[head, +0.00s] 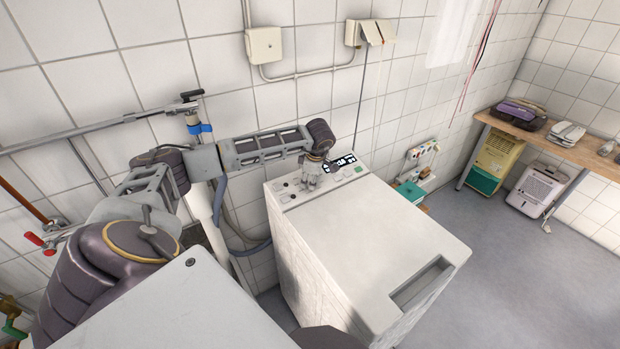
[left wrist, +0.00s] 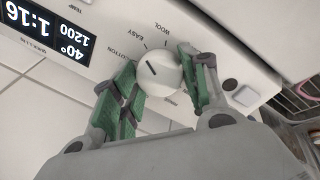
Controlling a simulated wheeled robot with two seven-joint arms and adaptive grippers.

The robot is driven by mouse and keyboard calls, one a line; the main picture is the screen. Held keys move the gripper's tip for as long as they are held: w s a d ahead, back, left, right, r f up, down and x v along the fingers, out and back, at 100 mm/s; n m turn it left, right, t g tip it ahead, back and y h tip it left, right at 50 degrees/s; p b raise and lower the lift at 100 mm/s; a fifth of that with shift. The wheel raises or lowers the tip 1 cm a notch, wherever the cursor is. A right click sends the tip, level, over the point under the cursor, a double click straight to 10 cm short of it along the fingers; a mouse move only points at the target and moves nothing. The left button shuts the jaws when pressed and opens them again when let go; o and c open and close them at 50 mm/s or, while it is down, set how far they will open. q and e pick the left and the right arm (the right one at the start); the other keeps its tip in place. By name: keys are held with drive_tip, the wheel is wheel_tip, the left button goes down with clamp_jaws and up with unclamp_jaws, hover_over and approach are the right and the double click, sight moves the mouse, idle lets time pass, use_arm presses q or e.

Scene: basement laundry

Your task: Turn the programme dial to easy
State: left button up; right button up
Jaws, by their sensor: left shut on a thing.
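A white washing machine (head: 345,245) stands against the tiled wall, its control panel (head: 290,190) along the back edge of the top. The round white programme dial (left wrist: 154,80) shows in the left wrist view with a dark line mark. The labels COTTON, EASY and WOOL curve around it; the mark slants toward the COTTON side. My left gripper (head: 311,181) is down at the panel and hides the dial in the head view. Its green-padded fingers (left wrist: 163,76) are shut on the dial, one on each side. My right gripper is not in view.
A white knob or button (left wrist: 246,96) sits beside the right finger. Pipes and a red-handled valve (head: 36,240) are on the left wall.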

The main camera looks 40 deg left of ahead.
use_arm(q)
drive_tip(key=o, duration=1)
drive_tip(key=shift+o, duration=0.2)
drive_tip(key=shift+r, duration=0.1)
drive_tip(key=v, duration=1.2)
drive_tip(key=shift+s, duration=0.1)
